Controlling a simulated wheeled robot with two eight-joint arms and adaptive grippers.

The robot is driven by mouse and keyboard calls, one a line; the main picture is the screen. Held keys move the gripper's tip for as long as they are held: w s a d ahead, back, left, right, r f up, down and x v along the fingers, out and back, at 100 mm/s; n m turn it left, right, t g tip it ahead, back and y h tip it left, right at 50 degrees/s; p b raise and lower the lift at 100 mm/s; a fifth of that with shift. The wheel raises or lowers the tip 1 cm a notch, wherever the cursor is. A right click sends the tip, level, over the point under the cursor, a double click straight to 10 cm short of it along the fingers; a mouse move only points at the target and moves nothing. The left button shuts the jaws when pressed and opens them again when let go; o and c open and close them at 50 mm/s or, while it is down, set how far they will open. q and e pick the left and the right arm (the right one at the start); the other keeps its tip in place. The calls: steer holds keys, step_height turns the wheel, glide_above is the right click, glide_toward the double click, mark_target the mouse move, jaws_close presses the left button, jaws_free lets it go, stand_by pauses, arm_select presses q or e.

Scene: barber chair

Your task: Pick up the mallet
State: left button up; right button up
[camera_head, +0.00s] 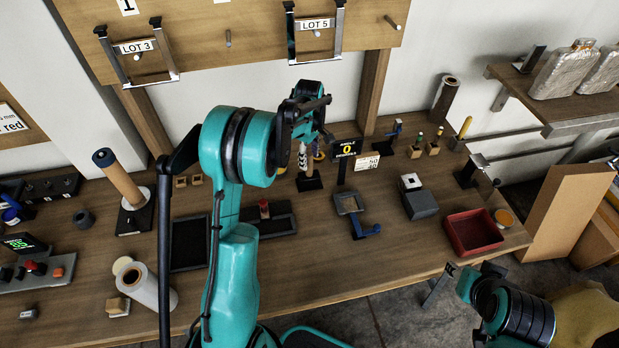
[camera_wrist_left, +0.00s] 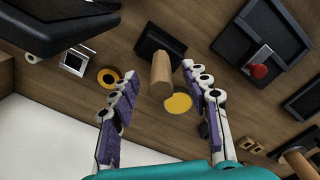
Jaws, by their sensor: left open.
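A wooden handle (camera_wrist_left: 160,75) rises from a black block (camera_wrist_left: 160,42) on the bench in the left wrist view; I take the two to be the mallet, standing handle up. In the head view the black block (camera_head: 309,183) shows below my left gripper (camera_head: 308,150), which hides most of the handle. My left gripper is open, and in the left wrist view its two purple-and-white fingers (camera_wrist_left: 160,90) lie on either side of the handle, with gaps between. My right arm is at the lower right of the head view; its jaws do not show clearly.
A wooden roller-like cylinder (camera_head: 118,180) stands on the left, and a white roll (camera_head: 147,284) lies in front of it. Black trays (camera_head: 188,245) lie mid-bench. A grey box (camera_head: 420,204) and a red tray (camera_head: 472,232) sit to the right. The front bench strip is mostly clear.

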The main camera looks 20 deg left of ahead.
mark_target(309, 165)
arm_select(q)
step_height(309, 165, down, 4)
steer(key=shift+f+b, duration=0.1)
steer(key=shift+b, duration=0.45)
steer(key=shift+c, duration=1.2)
jaws_close()
step_height(309, 165, up, 10)
steer(key=p, duration=0.2)
steer(key=shift+r+p, duration=0.2)
steer(key=shift+p, duration=0.2)
steer(key=shift+s+f, duration=0.1)
